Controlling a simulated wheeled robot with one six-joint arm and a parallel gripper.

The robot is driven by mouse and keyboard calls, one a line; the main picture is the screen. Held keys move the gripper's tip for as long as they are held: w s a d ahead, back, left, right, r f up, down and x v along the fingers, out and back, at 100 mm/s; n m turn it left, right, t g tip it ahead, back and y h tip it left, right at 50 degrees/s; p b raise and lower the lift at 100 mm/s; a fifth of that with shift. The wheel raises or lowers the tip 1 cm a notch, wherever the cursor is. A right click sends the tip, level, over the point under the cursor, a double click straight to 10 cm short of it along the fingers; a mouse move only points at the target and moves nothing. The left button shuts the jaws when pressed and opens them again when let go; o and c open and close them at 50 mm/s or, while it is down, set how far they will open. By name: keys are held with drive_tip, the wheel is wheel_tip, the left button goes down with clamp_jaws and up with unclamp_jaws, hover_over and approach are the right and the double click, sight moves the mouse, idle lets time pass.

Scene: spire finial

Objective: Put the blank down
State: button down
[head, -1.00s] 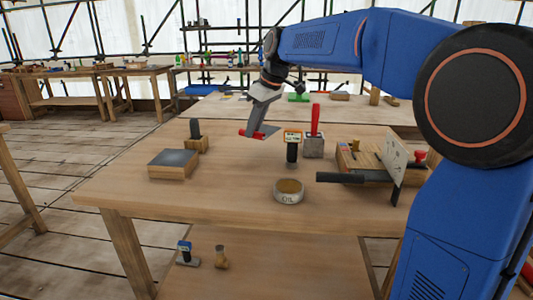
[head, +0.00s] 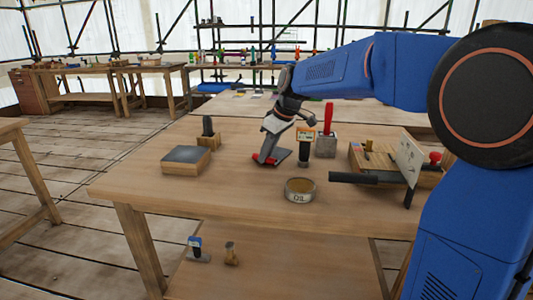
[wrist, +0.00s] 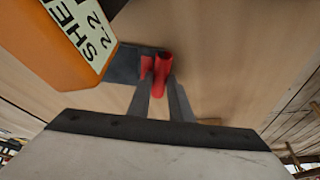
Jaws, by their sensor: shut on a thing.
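My gripper (head: 271,157) has red fingertips and reaches down low over the middle of the workbench (head: 235,205). It is shut on the blank, which seems to be the flat dark grey piece (wrist: 122,66) beside the red tips in the wrist view. The fingers largely hide the blank in the head view. The tips are very near the bench top; I cannot tell whether the blank touches it.
A red-handled tool in a grey block (head: 326,143), an oil tin (head: 299,190) and a wooden fixture (head: 372,160) are nearby. A grey-topped block (head: 186,160) stands left. Bare bench lies in front.

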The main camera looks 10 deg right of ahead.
drive_tip(key=c, duration=1.6)
unclamp_jaws()
drive_tip(key=shift+f, duration=0.1)
